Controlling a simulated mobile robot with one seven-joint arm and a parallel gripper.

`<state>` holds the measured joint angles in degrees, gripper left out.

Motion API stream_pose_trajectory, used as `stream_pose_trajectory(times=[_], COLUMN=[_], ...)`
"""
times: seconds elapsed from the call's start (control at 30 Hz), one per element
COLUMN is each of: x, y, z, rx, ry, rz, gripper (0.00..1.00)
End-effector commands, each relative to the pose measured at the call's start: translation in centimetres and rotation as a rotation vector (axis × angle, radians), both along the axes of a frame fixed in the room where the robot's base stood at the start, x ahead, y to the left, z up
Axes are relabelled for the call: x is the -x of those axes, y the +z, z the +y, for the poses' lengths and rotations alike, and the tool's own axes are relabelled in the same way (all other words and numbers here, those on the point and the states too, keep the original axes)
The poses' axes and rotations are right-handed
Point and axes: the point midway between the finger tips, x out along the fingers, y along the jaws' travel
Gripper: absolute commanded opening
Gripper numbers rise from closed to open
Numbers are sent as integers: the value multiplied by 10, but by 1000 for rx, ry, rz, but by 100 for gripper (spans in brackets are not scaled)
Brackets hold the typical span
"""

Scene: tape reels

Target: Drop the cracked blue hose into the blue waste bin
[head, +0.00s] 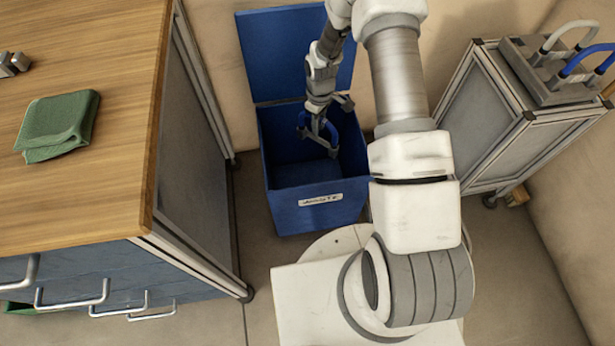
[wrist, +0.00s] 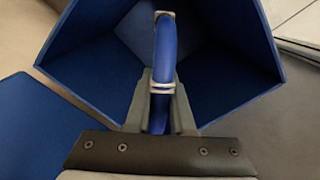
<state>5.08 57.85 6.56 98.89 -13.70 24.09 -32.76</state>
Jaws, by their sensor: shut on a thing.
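The blue waste bin (head: 305,213) stands on the floor with its lid (head: 285,50) open at the back and a white label on its front. My gripper (head: 326,143) is over the bin's opening, pointing down into it. It is shut on a blue hose (wrist: 165,60) with whitish bands; the hose also shows as a curved piece at the jaws in the head view (head: 303,121). In the wrist view the bin's inner walls (wrist: 225,90) surround the hose. I cannot make out a crack on the hose.
A wooden-topped workbench (head: 110,190) with a folded green cloth (head: 58,125) stands at left. A cabinet at right (head: 480,125) carries a metal block (head: 535,75) with a white hose (head: 565,30) and another blue hose (head: 580,60).

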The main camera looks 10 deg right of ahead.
Motion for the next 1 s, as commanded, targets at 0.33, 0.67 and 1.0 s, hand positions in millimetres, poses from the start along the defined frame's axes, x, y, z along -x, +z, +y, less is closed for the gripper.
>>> stream_pose_trajectory(times=[0.33, 0.67, 1.0], x=[-1, 0, -1], y=[-9, -9, 3], z=[0, 0, 0], rx=[0, 0, 0], ry=[0, 0, -1], rz=[-1, -1, -3], gripper=[0, 56, 56])
